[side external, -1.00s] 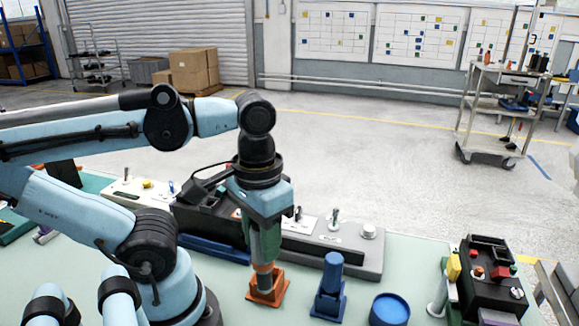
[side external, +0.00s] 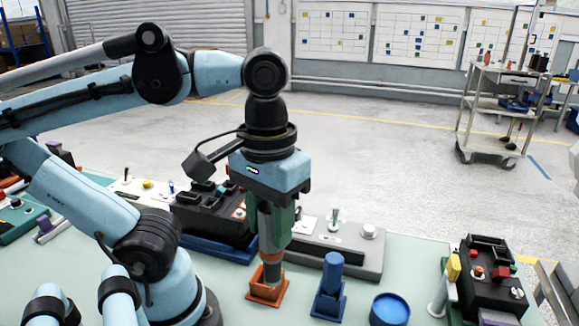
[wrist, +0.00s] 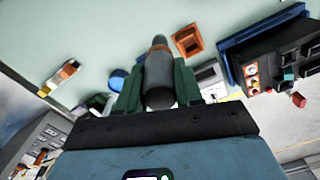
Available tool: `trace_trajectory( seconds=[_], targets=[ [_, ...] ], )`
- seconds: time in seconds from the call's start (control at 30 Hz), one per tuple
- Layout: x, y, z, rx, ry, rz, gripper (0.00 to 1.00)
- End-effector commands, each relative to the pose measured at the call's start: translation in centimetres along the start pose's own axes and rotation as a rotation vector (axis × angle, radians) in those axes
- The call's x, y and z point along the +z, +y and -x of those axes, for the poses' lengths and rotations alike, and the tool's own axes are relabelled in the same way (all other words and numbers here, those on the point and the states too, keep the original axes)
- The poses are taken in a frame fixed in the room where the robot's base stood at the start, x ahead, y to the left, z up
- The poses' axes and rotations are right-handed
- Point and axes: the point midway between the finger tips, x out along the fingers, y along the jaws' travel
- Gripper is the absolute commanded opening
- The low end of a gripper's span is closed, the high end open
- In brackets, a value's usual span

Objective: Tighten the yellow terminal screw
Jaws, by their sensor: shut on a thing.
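My gripper (side external: 274,232) points down with its green fingers shut on a grey cylindrical tool with a brownish-orange band, also seen in the wrist view (wrist: 159,75). The tool's lower end is at or just above the orange holder (side external: 267,290) in the side view. In the wrist view the holder (wrist: 188,40) shows beside the tool, its square opening visible. A small yellow part (side external: 147,184) is on the white panel at left, and another yellow part (side external: 453,268) is on the dark unit at right. I cannot tell which is the terminal screw.
A black breaker block (side external: 208,212) in a blue tray stands behind and left of my gripper. A grey box with a switch and knob (side external: 345,250) is behind it. A blue post holder (side external: 331,288) and a blue round cup (side external: 389,310) stand to the right.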

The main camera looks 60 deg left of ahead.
Motion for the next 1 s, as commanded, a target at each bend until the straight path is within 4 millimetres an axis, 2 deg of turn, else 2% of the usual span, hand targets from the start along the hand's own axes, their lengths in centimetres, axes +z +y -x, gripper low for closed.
trace_trajectory(
  seconds=[0.1, 0.37, 0.6, 0.8, 1.0],
  targets=[
    [-2.4, -1.1, 1.0, 0.0, 0.0, 0.113, 0.0],
    [-7.0, -4.6, 2.9, 0.0, 0.001, 0.334, 0.0],
    [-10.5, -9.3, 4.3, 0.0, 0.001, 0.537, 0.0],
    [-12.5, -14.1, 5.3, -0.001, 0.001, 0.702, 0.0],
    [-13.4, -18.1, 6.0, -0.001, 0.001, 0.823, 0.0]
  ],
)
